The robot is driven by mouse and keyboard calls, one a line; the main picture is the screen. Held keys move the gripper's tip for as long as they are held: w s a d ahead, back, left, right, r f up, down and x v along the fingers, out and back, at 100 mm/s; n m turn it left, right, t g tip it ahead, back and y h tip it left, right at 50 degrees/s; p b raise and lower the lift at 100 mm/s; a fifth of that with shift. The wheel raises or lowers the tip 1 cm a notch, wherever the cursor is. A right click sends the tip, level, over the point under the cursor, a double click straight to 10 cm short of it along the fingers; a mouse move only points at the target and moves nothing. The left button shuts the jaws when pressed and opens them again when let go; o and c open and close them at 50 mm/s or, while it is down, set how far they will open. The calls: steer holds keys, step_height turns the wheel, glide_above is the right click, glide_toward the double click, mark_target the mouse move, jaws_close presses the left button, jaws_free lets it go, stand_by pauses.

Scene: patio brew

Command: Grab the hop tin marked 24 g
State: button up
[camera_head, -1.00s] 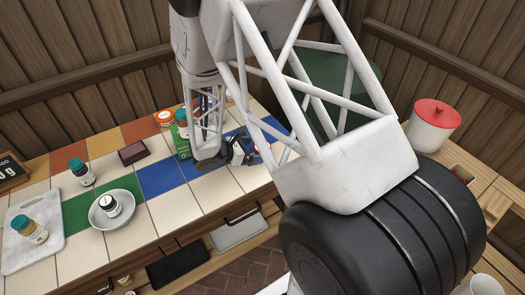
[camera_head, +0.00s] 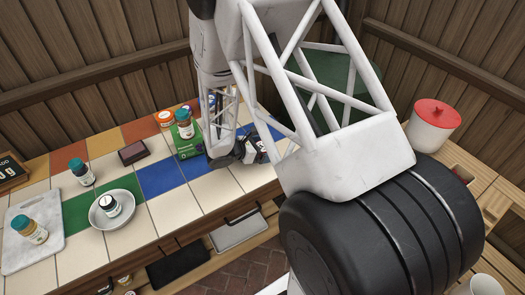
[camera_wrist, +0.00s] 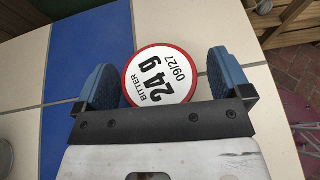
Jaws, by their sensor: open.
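In the wrist view, the hop tin (camera_wrist: 162,76) has a white round top with a red rim, marked "BITTER 24 g 09/27". It is on the tiled counter (camera_wrist: 60,22), where white and blue tiles show. My gripper (camera_wrist: 158,85) is open, with one blue-padded finger on each side of the tin's near part. I cannot tell whether either pad touches it. The tin's near edge is hidden by the gripper's dark crossbar. In the head view, my gripper (camera_head: 252,150) is low over the counter's right part, and my arm hides most of that spot.
Left of my gripper, a green box (camera_head: 189,148) has a teal-lidded jar (camera_head: 184,126) on or behind it. A red-lidded pot (camera_head: 432,125) stands right.

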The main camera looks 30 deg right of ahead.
steer(key=c, duration=1)
steer(key=shift+r, duration=0.1)
steer(key=shift+r, duration=4.95)
